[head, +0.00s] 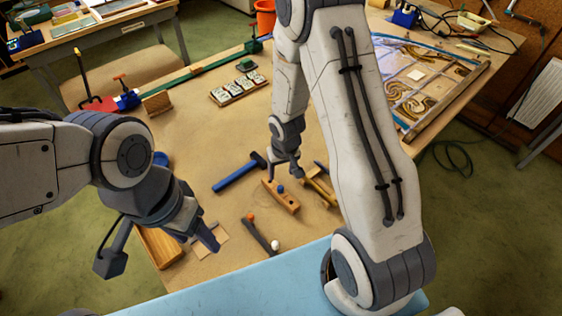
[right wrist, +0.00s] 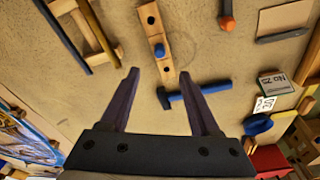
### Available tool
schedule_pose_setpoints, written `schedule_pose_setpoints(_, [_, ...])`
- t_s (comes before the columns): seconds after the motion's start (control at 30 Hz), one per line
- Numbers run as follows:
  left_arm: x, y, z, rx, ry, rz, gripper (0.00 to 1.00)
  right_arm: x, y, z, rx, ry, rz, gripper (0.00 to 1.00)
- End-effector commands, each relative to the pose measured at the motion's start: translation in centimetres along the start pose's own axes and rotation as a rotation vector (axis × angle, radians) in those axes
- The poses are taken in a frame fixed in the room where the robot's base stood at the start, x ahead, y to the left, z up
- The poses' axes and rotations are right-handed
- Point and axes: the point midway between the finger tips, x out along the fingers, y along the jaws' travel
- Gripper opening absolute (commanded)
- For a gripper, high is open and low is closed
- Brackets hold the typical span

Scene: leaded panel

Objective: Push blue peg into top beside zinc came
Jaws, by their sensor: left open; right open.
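My left gripper (head: 205,238) is open and empty over the near left of the table. The leaded panel (head: 430,82) lies at the table's far right, partly behind my right arm. I cannot pick out the zinc came.
A tray of labelled pieces (head: 238,88) stands further back. The table's middle left (head: 190,140) is clear.

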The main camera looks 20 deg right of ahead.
Motion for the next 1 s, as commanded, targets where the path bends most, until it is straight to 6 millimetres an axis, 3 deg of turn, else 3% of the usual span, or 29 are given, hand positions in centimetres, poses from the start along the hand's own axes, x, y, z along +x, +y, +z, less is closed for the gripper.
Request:
schedule_pose_setpoints(0.6, [7.3,-0.5,0.4,0.003,-0.001,0.000,0.61,9.4,0.1,0.1,0.003,-0.001,-0.001,0.63])
schedule_pose_setpoints(1.0, [8.1,-0.6,0.4,0.000,0.000,0.000,0.61,10.5,0.1,0.0,0.003,0.000,-0.001,0.63])
